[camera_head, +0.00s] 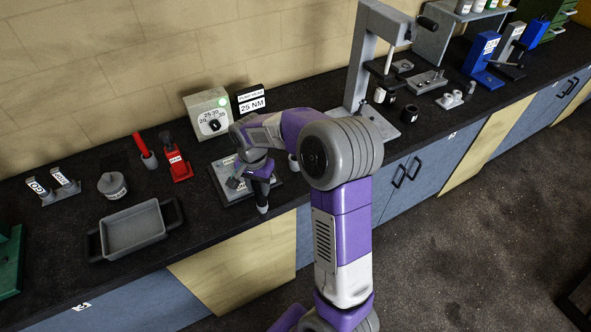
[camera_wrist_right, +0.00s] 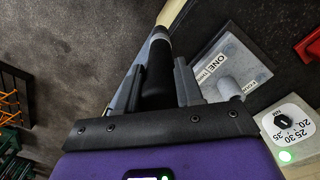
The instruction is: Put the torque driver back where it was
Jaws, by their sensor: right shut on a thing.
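My right gripper (camera_head: 252,178) is shut on the torque driver (camera_head: 263,203), which has a dark body and a pale end and hangs at the counter's front edge. In the right wrist view, the fingers (camera_wrist_right: 160,88) close around the driver's black handle (camera_wrist_right: 158,65), and its pale end points away from the gripper. A grey plate (camera_head: 228,194) with a label lies beside the driver. It also shows in the right wrist view (camera_wrist_right: 238,55), with a grey post on it. My left gripper is not in view.
A dial box (camera_head: 205,108) and a 25 NM sign (camera_head: 250,103) stand behind. Left are a red stand (camera_head: 179,170), a red-handled tool in a cup (camera_head: 145,150), a lidded pot (camera_head: 112,186) and a grey tray (camera_head: 133,230). A press (camera_head: 360,80) stands right.

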